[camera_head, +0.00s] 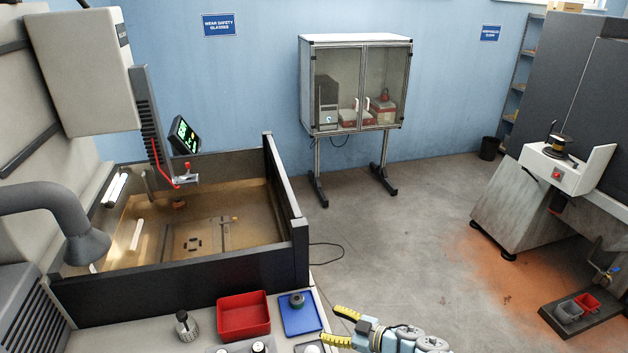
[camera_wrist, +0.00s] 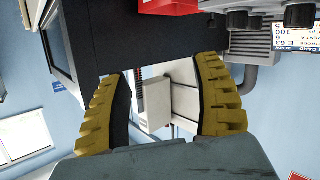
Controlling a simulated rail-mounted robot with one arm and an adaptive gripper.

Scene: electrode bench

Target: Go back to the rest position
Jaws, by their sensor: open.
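My gripper (camera_head: 328,323) shows at the bottom of the head view, with two yellow ribbed fingers apart and nothing between them. It is to the right of the bench's front part, close to a blue tray (camera_head: 312,323). In the wrist view my gripper (camera_wrist: 162,65) is also open and empty, one finger on each side. Behind the fingers are the dark tank wall and the pale machine head (camera_wrist: 152,103), seen upside down.
A glass cabinet (camera_head: 356,85) is at the back wall. The floor (camera_head: 430,220) to the right is largely clear.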

